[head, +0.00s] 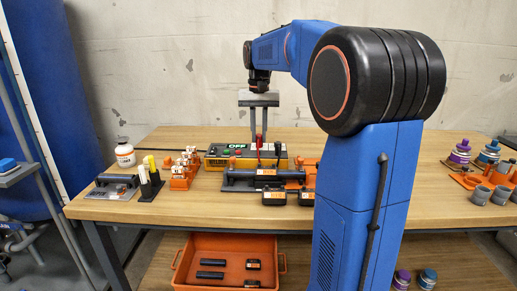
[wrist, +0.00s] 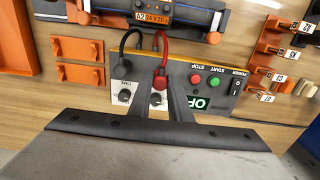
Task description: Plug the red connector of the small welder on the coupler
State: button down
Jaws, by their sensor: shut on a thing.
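My gripper (wrist: 160,85) is shut on the red connector (wrist: 160,82), whose red cable arches away beyond the fingers in the wrist view. In the head view, my gripper (head: 259,138) points down over the small welder (head: 219,155). The welder also shows in the wrist view (wrist: 222,68), with knobs, red and green buttons and an OFF display. I cannot tell whether the connector still touches the welder. The black cable (wrist: 123,42) loops up beside the red one. The coupler (wrist: 152,15), with an orange A2 label, lies at the top of the wrist view, partly cut off.
A white bottle (head: 125,155) stands further left. Black labelled blocks (head: 273,197) lie near the table's front edge.

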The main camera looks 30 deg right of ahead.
jog(key=shift+r, duration=0.15)
jog(key=shift+r, duration=1)
